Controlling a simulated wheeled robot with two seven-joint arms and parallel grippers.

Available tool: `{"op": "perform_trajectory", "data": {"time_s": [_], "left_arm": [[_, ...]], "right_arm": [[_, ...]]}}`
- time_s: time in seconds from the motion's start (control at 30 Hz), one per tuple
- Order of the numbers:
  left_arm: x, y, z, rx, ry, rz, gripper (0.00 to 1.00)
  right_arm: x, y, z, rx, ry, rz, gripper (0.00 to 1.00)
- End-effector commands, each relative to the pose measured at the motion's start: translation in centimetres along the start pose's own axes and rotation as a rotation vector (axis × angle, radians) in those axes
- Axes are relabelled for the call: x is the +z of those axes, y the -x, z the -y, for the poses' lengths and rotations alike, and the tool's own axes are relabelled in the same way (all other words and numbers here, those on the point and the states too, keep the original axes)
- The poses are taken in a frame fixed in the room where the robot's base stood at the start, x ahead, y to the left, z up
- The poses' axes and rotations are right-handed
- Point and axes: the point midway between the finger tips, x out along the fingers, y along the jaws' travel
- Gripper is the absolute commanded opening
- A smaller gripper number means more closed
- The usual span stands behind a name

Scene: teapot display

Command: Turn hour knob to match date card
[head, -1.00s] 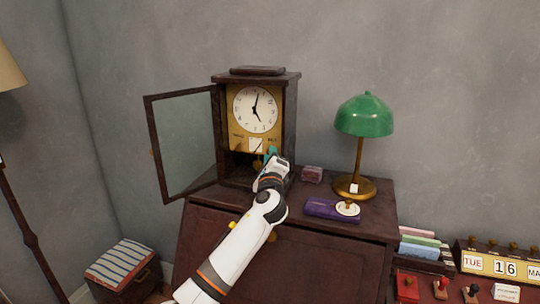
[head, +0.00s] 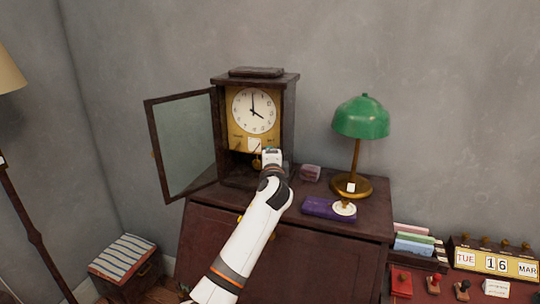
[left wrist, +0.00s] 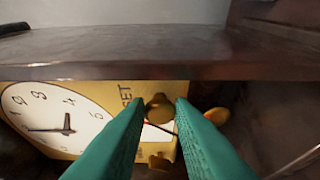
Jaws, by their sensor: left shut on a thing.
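The wooden clock (head: 253,77) stands on the desk with its glass door open to the left. Its short hand points near 4 and its long hand near 12 on the white dial (head: 254,109). My left gripper (head: 271,156) reaches the lower right of the gold face. In the left wrist view, its green fingertips (left wrist: 161,106) are shut on a brass knob (left wrist: 160,109) beside the letters SET; the knob's full label cannot be read. A white card (head: 496,288) with unreadable small print lies below the calendar (head: 497,263), which reads TUE 16 MAR. My right gripper is not in view.
A green lamp (head: 361,119), a purple case (head: 320,207) and a small pinkish box (head: 310,173) are right of the clock. The open glass door (head: 186,145) stands left of my arm. Stamps and a red box (head: 401,283) are at lower right.

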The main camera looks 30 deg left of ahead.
Motion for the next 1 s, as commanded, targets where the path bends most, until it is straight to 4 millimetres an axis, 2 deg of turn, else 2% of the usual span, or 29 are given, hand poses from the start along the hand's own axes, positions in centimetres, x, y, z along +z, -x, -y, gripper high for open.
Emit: {"op": "perform_trajectory", "data": {"time_s": [0.33,0.37,0.4,0.77,0.87,1.0], "left_arm": [[-0.1,0.0,0.1,-0.003,0.001,-0.002,0.00],[-0.1,0.0,0.1,-0.003,0.001,-0.002,0.23],[-0.1,0.0,0.1,-0.003,0.001,-0.002,0.30],[0.0,0.3,0.1,-0.001,0.001,0.000,0.30],[0.0,1.2,0.2,-0.001,0.000,0.001,0.30],[0.0,3.6,0.2,-0.001,0.003,0.002,0.30]], "right_arm": [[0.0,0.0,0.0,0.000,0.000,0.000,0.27],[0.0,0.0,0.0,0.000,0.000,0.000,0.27],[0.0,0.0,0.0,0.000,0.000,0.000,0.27],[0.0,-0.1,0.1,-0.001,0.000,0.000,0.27],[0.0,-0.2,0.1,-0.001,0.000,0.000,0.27],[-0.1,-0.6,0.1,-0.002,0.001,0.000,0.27]]}}
